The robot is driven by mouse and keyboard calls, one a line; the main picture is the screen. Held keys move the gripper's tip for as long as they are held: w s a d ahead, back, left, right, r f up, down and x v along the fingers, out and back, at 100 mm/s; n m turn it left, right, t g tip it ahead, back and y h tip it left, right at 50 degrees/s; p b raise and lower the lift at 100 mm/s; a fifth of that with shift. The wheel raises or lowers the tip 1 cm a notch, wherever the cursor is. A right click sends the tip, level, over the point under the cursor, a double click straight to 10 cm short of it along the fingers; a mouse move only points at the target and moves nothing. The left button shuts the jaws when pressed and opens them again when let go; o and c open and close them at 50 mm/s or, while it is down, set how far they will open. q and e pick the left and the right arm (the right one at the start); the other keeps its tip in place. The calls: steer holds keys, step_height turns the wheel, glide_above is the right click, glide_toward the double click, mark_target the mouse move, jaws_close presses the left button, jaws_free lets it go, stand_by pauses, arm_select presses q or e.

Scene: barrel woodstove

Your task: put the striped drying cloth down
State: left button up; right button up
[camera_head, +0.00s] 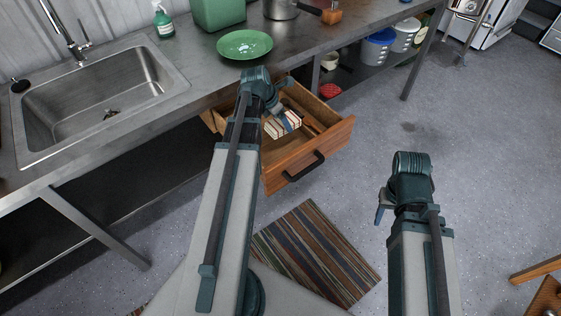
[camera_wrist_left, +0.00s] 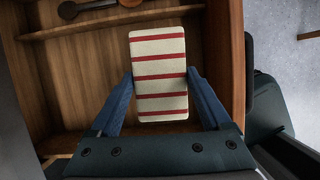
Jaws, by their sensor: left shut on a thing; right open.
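The striped drying cloth (camera_wrist_left: 158,72) is a folded cream block with red stripes. In the left wrist view it sits between the two blue fingers of my left gripper (camera_wrist_left: 160,95), which is shut on it. In the head view the cloth (camera_head: 275,129) shows inside the outline of the open wooden drawer (camera_head: 275,178), with my left gripper (camera_head: 287,122) at it. I cannot tell whether the cloth touches the drawer floor. My right gripper (camera_head: 379,216) is open and empty over the floor at right; its fingers are partly hidden.
The drawer holds dark wooden utensils (camera_wrist_left: 95,8) and a divider. On the metal counter (camera_head: 200,70) stand a green plate (camera_head: 244,44), a soap bottle (camera_head: 163,22) and a green box (camera_head: 217,12). A sink (camera_head: 95,95) is at left. A striped rug (camera_head: 318,255) lies on open floor.

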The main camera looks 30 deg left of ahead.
arm_select(q)
steer(key=shift+s+a+f+b, duration=0.1)
steer(key=shift+a+f+b, duration=0.1)
steer(key=shift+f+b, duration=0.3)
steer(key=shift+s+a+f+b, duration=0.1)
steer(key=shift+a+f+b, duration=0.1)
steer(key=shift+f, duration=0.5)
arm_select(e)
steer(key=shift+f, duration=1.25)
arm_select(q)
step_height(320, 180, down, 10)
steer(key=b, duration=1)
steer(key=shift+f, duration=0.15)
arm_select(e)
step_height(320, 180, down, 10)
arm_select(q)
steer(key=o, duration=1)
arm_select(e)
steer(key=shift+f, duration=0.1)
